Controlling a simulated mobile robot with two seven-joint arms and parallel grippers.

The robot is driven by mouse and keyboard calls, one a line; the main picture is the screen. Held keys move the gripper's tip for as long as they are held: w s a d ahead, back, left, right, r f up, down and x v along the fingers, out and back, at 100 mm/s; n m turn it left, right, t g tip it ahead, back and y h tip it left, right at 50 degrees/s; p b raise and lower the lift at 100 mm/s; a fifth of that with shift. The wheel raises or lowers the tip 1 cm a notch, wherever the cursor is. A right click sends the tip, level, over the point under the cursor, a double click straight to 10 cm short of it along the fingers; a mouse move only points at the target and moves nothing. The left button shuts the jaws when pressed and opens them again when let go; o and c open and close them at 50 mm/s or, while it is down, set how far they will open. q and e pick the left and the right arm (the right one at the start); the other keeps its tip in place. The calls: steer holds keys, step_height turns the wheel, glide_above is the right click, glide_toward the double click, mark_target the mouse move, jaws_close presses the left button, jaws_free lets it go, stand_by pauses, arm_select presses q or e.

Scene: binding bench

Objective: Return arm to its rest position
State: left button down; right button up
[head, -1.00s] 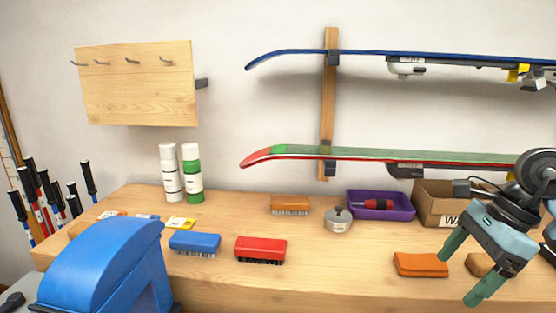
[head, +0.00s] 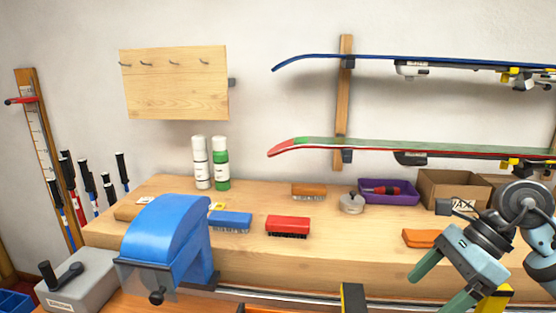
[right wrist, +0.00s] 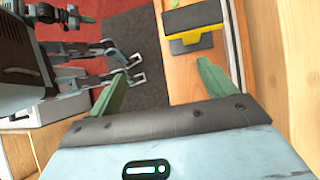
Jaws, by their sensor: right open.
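My right gripper (head: 439,287) is at the lower right of the head view, with its green fingers spread and pointing down and left. Its fingers stand in front of the bench's front edge. In the right wrist view the same gripper (right wrist: 162,88) has nothing between its fingers. Beyond them that view shows the floor and wooden bench parts. My left gripper is not in the head view.
The wooden bench (head: 330,250) holds a blue brush (head: 231,222), a red brush (head: 288,227), an orange block (head: 418,238) and a purple tray (head: 405,197). A blue-hooded machine (head: 170,235) stands in front at left. Skis (head: 400,150) hang on the wall.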

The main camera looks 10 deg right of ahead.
steer(key=s+a+f+m+t+y+p, duration=0.1)
steer(key=s+a+f+m+y, duration=0.1)
steer(key=a+m+y, duration=0.4)
steer(key=s+a+f+m+t+y+p, duration=0.1)
steer(key=s+a+m+y, duration=0.1)
steer(key=a+m+y, duration=0.5)
steer(key=s+d+f+m+t+h+p, duration=0.25)
steer(key=f+m+t+h, duration=0.55)
steer(key=m, duration=0.6)
steer(key=s+d+f+m+t+h+p, duration=0.1)
steer(key=s+f+m+t+h, duration=0.2)
steer(key=f+m+t+h, duration=0.55)
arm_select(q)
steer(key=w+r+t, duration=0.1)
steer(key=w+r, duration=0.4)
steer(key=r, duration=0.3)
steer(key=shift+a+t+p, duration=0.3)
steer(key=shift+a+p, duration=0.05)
arm_select(e)
steer(key=s+f+m+g, duration=0.5)
steer(key=s+f+m, duration=0.2)
steer(key=s, duration=0.2)
steer(key=s+f+m+g+h, duration=0.1)
steer(key=s+f+m+g, duration=0.4)
steer(key=s, duration=0.4)
step_height(320, 180, down, 2)
steer(key=shift+s+d+f+m, duration=0.25)
steer(key=shift+s+m, duration=0.05)
steer(key=shift+m, duration=0.55)
steer(key=shift+h, duration=0.25)
